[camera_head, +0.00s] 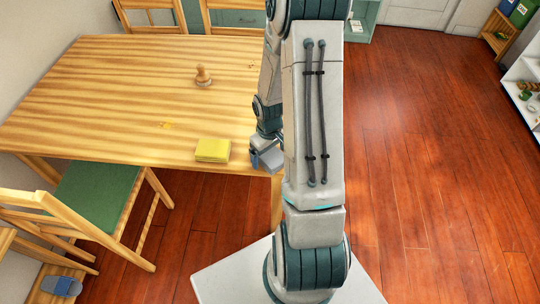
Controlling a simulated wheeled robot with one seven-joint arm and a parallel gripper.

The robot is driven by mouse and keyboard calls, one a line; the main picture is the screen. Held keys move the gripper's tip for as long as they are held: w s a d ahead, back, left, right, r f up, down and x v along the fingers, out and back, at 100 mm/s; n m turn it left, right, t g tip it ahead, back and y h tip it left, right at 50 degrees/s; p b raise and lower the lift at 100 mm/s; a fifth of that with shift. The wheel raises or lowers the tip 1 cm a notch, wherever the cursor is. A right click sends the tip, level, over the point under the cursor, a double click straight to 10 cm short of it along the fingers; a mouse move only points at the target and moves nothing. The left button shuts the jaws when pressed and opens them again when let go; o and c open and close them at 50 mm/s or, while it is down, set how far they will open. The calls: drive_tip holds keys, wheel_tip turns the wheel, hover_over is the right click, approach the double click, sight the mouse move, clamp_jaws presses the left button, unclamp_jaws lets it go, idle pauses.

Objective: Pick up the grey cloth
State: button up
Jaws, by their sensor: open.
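I cannot make out a grey cloth for certain. My gripper (267,160) is at the right edge of the wooden table (110,85), partly hidden behind my own arm. Its jaws are open, and I cannot tell whether a grey-blue patch there is cloth or part of the gripper. A yellow sponge-like block (213,150) lies on the table just left of my gripper, apart from it.
A small wooden knobbed object (203,76) stands farther back on the table. A green-seated chair (98,198) is at the left front. A blue-grey object (62,286) lies low at the bottom left. Open wooden floor (430,150) is on the right, with shelves (525,85) beyond.

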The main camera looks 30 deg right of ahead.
sight(269, 153)
drive_tip(key=shift+f, duration=0.1)
drive_tip(key=c, duration=1.1)
drive_tip(key=shift+c, duration=0.2)
drive_tip(key=shift+r, duration=0.7)
wheel_tip(269, 153, up, 2)
drive_tip(key=shift+w+r, duration=0.1)
drive_tip(key=shift+r, duration=0.1)
drive_tip(key=s+d+r, duration=0.7)
drive_tip(key=s+d, duration=0.1)
drive_tip(key=shift+s, duration=0.35)
drive_tip(key=shift+r, duration=0.1)
